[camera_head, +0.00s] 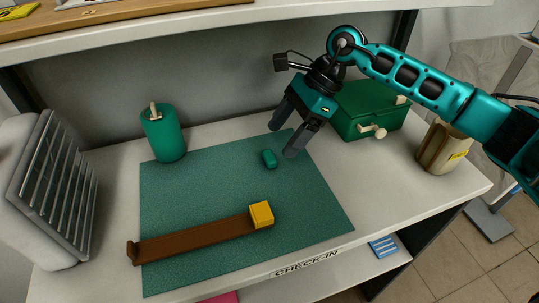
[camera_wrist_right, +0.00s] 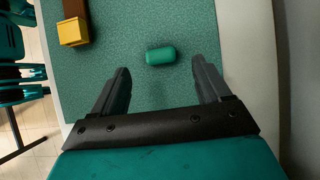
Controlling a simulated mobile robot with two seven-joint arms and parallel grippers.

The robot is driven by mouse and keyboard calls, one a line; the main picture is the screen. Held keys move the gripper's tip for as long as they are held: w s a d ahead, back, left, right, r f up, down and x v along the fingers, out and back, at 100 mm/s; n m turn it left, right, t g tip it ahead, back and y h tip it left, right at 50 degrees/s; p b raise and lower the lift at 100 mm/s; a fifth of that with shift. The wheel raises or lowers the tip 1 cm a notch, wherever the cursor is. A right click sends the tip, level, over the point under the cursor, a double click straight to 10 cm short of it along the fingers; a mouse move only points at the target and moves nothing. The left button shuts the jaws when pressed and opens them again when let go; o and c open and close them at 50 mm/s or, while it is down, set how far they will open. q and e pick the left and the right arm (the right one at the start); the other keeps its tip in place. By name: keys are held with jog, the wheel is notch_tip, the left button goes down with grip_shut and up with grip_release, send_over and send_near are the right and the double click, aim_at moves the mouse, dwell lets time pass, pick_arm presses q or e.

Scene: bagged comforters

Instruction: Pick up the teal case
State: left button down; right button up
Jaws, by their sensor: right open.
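The teal case (camera_head: 269,158) is a small rounded capsule lying on the green mat (camera_head: 190,190) in the head view. In the right wrist view the teal case (camera_wrist_right: 160,56) lies just beyond the fingertips, roughly midway between them. My right gripper (camera_head: 283,138) is open and empty, pointing down above the mat's back right part, near the case and apart from it. Its two dark fingers also show in the right wrist view (camera_wrist_right: 160,75). My left gripper is not in view.
A brown strip with a yellow block (camera_head: 261,214) lies at the mat's front. A green cylinder (camera_head: 163,133) stands at back left, near a grey slatted rack (camera_head: 58,185). A green box (camera_head: 368,110) and a beige container (camera_head: 442,148) stand at right. A shelf (camera_head: 200,22) hangs above.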

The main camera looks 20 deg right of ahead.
aim_at(270, 155)
jog(key=x, duration=0.5)
jog(key=c, duration=1.1)
